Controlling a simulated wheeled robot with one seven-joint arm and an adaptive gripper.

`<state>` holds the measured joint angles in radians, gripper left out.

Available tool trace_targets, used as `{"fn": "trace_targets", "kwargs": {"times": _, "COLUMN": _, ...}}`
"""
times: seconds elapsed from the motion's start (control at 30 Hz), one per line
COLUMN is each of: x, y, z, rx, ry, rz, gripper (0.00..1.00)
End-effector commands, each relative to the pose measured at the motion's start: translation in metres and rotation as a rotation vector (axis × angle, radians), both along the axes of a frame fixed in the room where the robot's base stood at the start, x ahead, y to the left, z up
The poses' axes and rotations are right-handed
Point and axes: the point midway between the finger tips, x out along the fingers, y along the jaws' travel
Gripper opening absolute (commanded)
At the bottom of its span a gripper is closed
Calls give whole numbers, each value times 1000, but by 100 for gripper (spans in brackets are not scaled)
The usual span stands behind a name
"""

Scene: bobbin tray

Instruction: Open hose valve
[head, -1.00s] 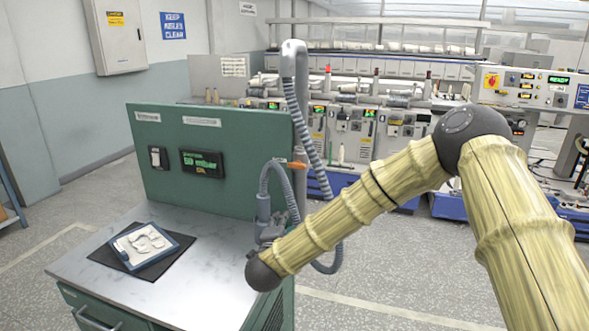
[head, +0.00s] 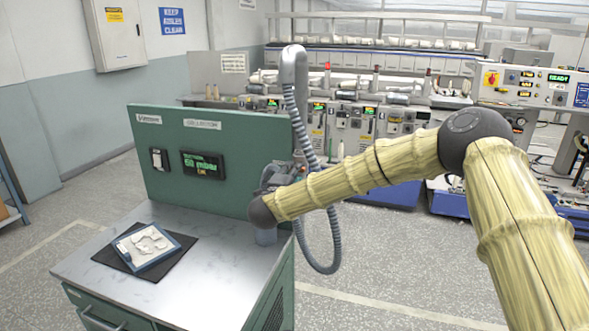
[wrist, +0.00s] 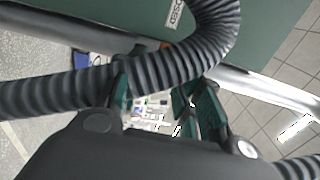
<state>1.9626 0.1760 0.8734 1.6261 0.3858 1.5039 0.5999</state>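The grey ribbed hose (head: 328,235) hangs in a loop from the tall grey pipe (head: 294,75) beside the green panel. It also crosses close before my gripper in the wrist view (wrist: 60,92). A small orange patch (wrist: 166,45), probably the valve handle, shows behind the hose in the wrist view. In the head view my wrist and gripper hide the valve area. My gripper (wrist: 158,105) has its dark green fingers apart, with a gap between them; I cannot tell whether either touches the hose. In the head view my gripper (head: 280,175) is at the pipe's lower part.
The green panel (head: 220,160) with a lit display (head: 203,165) stands on the metal-topped cabinet (head: 200,270). A blue-rimmed tray (head: 175,262) with pale pieces lies on a dark mat at left. Machines line the back.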

Motion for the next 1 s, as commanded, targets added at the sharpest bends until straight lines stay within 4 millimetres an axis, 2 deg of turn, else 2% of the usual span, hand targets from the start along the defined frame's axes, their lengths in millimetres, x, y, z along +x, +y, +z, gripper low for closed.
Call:
{"fn": "trace_targets", "kwargs": {"times": 0.2, "x": 15, "y": -5, "z": 1, "rx": -1, "ry": -1, "rz": 0, "gripper": 36}}
{"fn": "trace_targets", "kwargs": {"times": 0.53, "x": 17, "y": -5, "z": 0, "rx": -1, "ry": 0, "rz": 1, "gripper": 36}}
{"fn": "trace_targets", "kwargs": {"times": 0.73, "x": 17, "y": -5, "z": 0, "rx": -1, "ry": 0, "rz": 1, "gripper": 0}}
{"fn": "trace_targets", "kwargs": {"times": 1.0, "x": 16, "y": -5, "z": 0, "rx": -10, "ry": 2, "rz": 1, "gripper": 0}}
